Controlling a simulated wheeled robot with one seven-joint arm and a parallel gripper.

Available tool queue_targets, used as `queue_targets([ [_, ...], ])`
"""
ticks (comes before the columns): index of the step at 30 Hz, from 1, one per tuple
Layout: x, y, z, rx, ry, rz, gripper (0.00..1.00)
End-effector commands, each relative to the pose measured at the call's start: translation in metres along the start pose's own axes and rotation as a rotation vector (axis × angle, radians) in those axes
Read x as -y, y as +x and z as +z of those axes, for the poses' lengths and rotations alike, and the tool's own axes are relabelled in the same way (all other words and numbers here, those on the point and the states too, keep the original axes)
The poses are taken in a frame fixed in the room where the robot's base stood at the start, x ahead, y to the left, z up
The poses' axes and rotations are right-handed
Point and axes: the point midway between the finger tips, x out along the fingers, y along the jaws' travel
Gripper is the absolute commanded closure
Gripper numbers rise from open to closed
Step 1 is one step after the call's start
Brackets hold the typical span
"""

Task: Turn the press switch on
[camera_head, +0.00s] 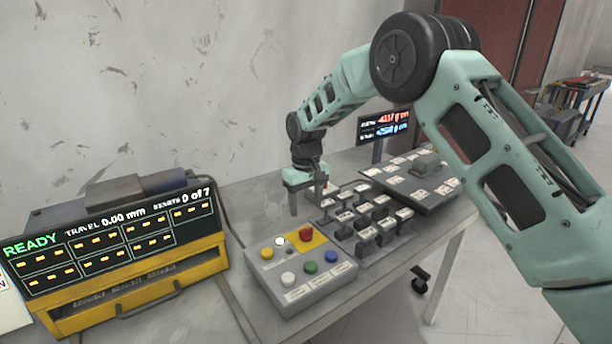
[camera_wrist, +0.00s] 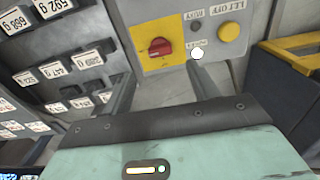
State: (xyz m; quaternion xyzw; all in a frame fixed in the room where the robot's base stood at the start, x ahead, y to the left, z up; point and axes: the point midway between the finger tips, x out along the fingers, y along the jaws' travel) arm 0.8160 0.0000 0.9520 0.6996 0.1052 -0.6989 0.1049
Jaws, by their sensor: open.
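A grey control box (camera_head: 300,270) stands on the table. On its yellow plate is a red rotary knob (camera_head: 306,235), the likely press switch; its label is not legible. The knob also shows in the wrist view (camera_wrist: 160,46), where its grip bar lies roughly crosswise. My gripper (camera_head: 309,196) hangs, fingers down, behind the box in the head view, apart from the knob. In the wrist view my gripper (camera_wrist: 163,75) is open and empty, with the knob ahead of the gap between its fingers. A white dot (camera_wrist: 197,53) shows by the right fingertip.
The box also has yellow (camera_head: 267,253), white (camera_head: 288,279), green (camera_head: 310,267) and blue (camera_head: 331,256) buttons. Labelled weights (camera_head: 366,232) stand close to its right. A yellow-framed display (camera_head: 110,240) reading READY stands at left. A wall is behind.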

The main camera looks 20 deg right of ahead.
Motion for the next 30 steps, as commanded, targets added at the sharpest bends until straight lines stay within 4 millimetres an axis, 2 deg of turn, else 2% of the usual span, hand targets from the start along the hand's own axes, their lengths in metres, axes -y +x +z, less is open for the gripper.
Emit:
queue_targets([
  [6, 0.000, -0.051, -0.001, -0.005, 0.000, 0.000, 0.41],
  [13, 0.000, -0.087, -0.001, -0.003, 0.000, 0.000, 0.41],
  [18, 0.000, -0.097, 0.000, -0.001, 0.001, 0.000, 0.41],
  [27, 0.000, -0.098, 0.000, 0.000, 0.000, 0.000, 0.41],
  [30, 0.007, -0.101, 0.004, -0.002, -0.007, -0.006, 0.41],
])
